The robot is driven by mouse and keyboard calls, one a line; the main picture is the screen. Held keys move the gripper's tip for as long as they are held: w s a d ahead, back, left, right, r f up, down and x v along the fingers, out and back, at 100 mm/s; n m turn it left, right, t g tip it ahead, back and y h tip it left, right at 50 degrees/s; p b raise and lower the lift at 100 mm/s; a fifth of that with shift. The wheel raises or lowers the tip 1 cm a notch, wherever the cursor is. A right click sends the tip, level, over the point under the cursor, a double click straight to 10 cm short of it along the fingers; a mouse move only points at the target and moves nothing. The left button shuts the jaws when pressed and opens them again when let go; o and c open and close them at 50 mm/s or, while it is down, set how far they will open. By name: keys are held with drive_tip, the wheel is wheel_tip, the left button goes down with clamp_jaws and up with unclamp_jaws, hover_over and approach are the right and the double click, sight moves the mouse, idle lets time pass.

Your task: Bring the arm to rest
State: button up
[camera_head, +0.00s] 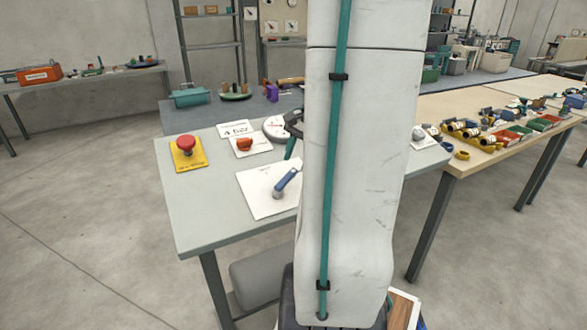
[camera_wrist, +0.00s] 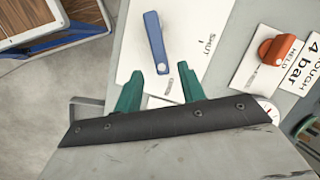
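My gripper (camera_wrist: 160,71) is open, with two green fingers spread apart and nothing held between them. A blue lever (camera_wrist: 153,38) on a white card marked SHUT lies just beyond the fingertips in the wrist view. In the head view the blue lever (camera_head: 288,180) is on the grey table (camera_head: 205,215). My white arm link stands upright in the middle of the head view and hides most of the gripper; only a green finger (camera_head: 290,149) shows at its left edge. I cannot tell whether a finger touches the card.
A red mushroom button (camera_head: 185,145) sits on a yellow plate at the table's left. An orange knob (camera_head: 245,143) and a round dial (camera_head: 276,128) are near the lever. A wooden bench (camera_head: 480,150) with several small parts stands at right. Open floor lies at left.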

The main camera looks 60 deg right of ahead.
drive_tip(key=shift+v, duration=1.15)
drive_tip(key=s+a+r+n+g+h, duration=0.1)
drive_tip(key=s+a+r+n, duration=0.1)
drive_tip(key=a+n, duration=0.7)
drive_tip(key=s+a+r+n, duration=0.3)
drive_tip(key=a+n, duration=0.6)
drive_tip(key=a, duration=1.6)
drive_tip(key=shift+s+g+h, duration=0.2)
drive_tip(key=shift+g+h, duration=0.2)
drive_tip(key=shift+r, duration=0.1)
drive_tip(key=shift+c, duration=0.4)
